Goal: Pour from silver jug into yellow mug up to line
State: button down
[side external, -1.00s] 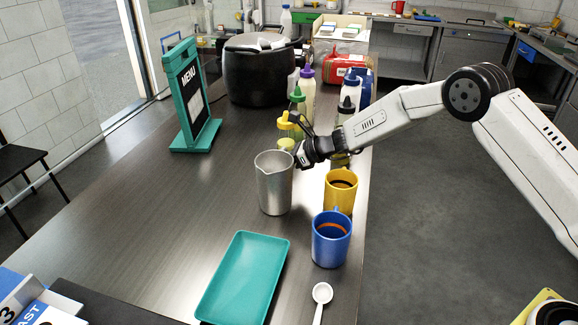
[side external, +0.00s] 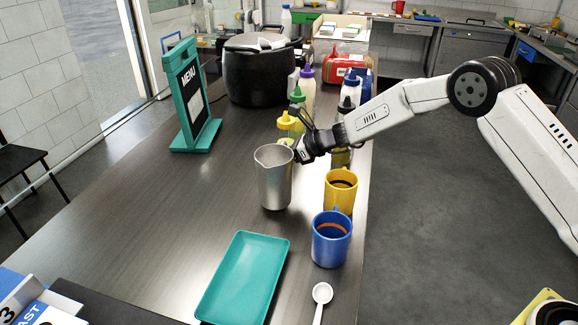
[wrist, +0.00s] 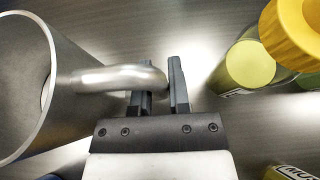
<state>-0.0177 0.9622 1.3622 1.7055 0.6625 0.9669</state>
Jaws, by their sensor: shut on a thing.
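The silver jug (side external: 275,180) is upright just above or on the dark table, left of the mugs; I cannot tell for sure whether its base touches. My gripper (side external: 300,152) is at its handle side. In the wrist view my gripper (wrist: 158,90) is shut on the jug's handle (wrist: 115,79), with the jug's open rim (wrist: 48,75) at the left. The yellow mug (side external: 340,192) stands upright right of the jug, with dark liquid inside. Its fill line is not visible.
A blue mug (side external: 331,240) with orange-brown contents stands in front of the yellow mug. A teal tray (side external: 243,280) and a white spoon (side external: 321,295) lie nearer. Squeeze bottles (side external: 287,126) stand close behind my gripper. A menu stand (side external: 190,95) is at left.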

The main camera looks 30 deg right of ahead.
aim_at(282, 142)
jog(key=shift+r, duration=1.7)
jog(key=shift+r, duration=0.1)
jog(key=shift+r, duration=0.55)
notch_tip(282, 142, up, 14)
jog(key=s+d+m+t+h, duration=0.1)
jog(key=s+d, duration=0.2)
jog(key=d, duration=0.7)
jog(key=s+d, duration=0.2)
jog(key=d, duration=0.8)
jog(key=shift+s+a+f, duration=0.1)
jog(key=shift+a+f, duration=0.05)
jog(key=shift+f, duration=1.2)
jog(key=shift+a+f, duration=0.15)
jog(key=shift+f, duration=1.15)
jog(key=shift+f, duration=0.2)
